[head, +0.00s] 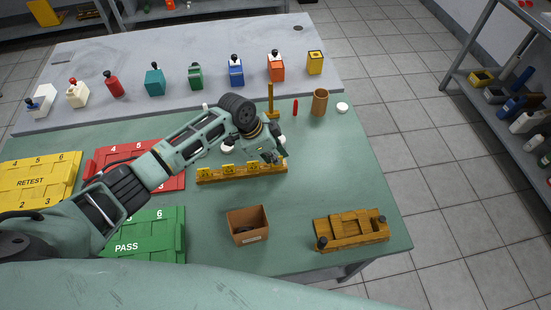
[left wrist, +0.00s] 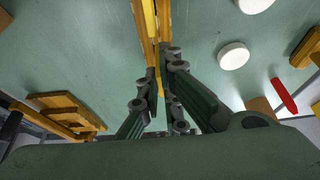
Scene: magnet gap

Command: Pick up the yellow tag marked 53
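A wooden rack (head: 240,177) on the green table holds several yellow tags in a row, such as one near its left end (head: 203,171) and one near its middle (head: 252,168). Their numbers are too small to read, so I cannot tell which is 53. My left gripper (head: 277,158) is at the rack's right end and hides what stands there. In the left wrist view my left gripper (left wrist: 162,72) has its fingertips close together beside a yellow strip and the rack (left wrist: 148,30). Whether they grip a tag is unclear. My right gripper is not in view.
Yellow RETEST (head: 32,183), red (head: 110,158) and green PASS (head: 150,240) bins lie at left. A small cardboard box (head: 248,225) and a wooden fixture (head: 350,230) stand in front. A wooden cup (head: 320,102) and a red marker (head: 295,107) are behind.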

